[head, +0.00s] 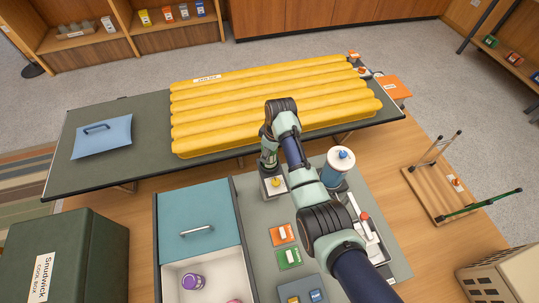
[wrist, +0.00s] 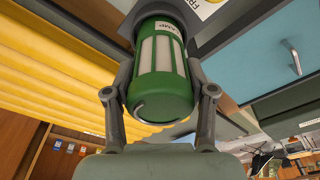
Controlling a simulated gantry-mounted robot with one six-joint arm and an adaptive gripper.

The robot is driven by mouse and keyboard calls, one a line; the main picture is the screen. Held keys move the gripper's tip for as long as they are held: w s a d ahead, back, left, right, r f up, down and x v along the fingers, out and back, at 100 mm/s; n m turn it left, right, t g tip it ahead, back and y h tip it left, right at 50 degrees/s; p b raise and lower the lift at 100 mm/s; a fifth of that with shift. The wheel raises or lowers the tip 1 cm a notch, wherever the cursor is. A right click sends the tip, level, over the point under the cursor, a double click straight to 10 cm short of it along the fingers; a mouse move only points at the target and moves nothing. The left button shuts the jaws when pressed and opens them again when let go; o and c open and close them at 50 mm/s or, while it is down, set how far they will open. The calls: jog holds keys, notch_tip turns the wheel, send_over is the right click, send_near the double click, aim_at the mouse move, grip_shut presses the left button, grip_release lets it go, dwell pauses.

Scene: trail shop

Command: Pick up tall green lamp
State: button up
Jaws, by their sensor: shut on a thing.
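The tall green lamp (wrist: 160,98) fills the middle of the wrist view, a green cylinder with pale panels and a partly visible label. My gripper (wrist: 161,72) is shut on it, with one finger on each side. In the head view my gripper (head: 268,150) is beside the front edge of the dark table, and the lamp is mostly hidden by it. A small pale tray with a yellow item (head: 275,182) lies just below the gripper in that view. I cannot tell whether the lamp touches any surface.
A yellow ribbed mat (head: 270,95) covers much of the dark table (head: 60,165). A blue-and-white bottle (head: 337,168) stands right of my arm. A teal-lidded chest (head: 198,220) and a dark green cool box (head: 95,255) are at the front left.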

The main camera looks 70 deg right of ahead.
notch_tip(320, 180, up, 20)
jog(key=p, duration=0.6)
jog(key=shift+p, duration=0.3)
